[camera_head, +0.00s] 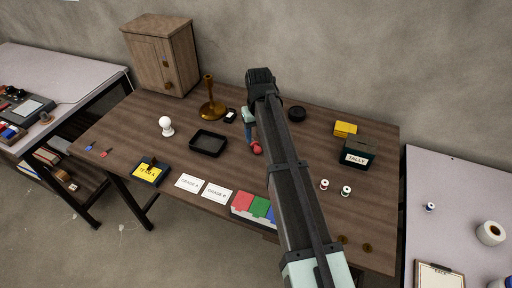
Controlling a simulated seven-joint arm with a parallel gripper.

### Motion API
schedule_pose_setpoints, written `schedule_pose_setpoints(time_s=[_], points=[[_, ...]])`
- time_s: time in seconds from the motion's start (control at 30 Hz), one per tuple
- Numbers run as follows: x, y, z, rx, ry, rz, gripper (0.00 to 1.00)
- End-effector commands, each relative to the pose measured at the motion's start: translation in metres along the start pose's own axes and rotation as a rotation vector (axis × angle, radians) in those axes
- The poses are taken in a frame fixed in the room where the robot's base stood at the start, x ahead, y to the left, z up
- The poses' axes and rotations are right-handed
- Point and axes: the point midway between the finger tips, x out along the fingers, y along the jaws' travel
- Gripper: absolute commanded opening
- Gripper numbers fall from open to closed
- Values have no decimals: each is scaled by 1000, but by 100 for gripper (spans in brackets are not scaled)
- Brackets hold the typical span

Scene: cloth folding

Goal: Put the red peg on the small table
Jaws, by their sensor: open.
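A small red item (105,153), which may be the red peg, lies at the left end of the brown wooden table (180,115), close to a small blue one (88,146). My gripper (250,136) hangs over the middle of the brown table, right of the black tray, mostly hidden by my arm. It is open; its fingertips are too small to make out. A rounded red thing (256,148) shows just below it; I cannot tell whether they touch. Two pale side tables show, one at left (60,68) and one at right (450,180); which is the small table is unclear.
A black tray (208,144), a white knob-like object (166,126), a brass stand (211,105) and a wooden cabinet (162,55) are left of my arm. A dark tally box (358,152) and spools (346,190) are right. The right table has bare room.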

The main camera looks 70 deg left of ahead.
Motion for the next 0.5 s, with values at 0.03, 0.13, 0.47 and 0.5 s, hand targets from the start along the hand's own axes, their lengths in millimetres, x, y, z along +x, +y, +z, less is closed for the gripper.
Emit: schedule_pose_setpoints(time_s=[0.03,0.13,0.47,0.5], points=[[6,0,0,0,0,0,61],[11,0,0,0,0,0,61],[41,0,-1,-1,1,0,61],[46,0,0,-1,2,1,61]])
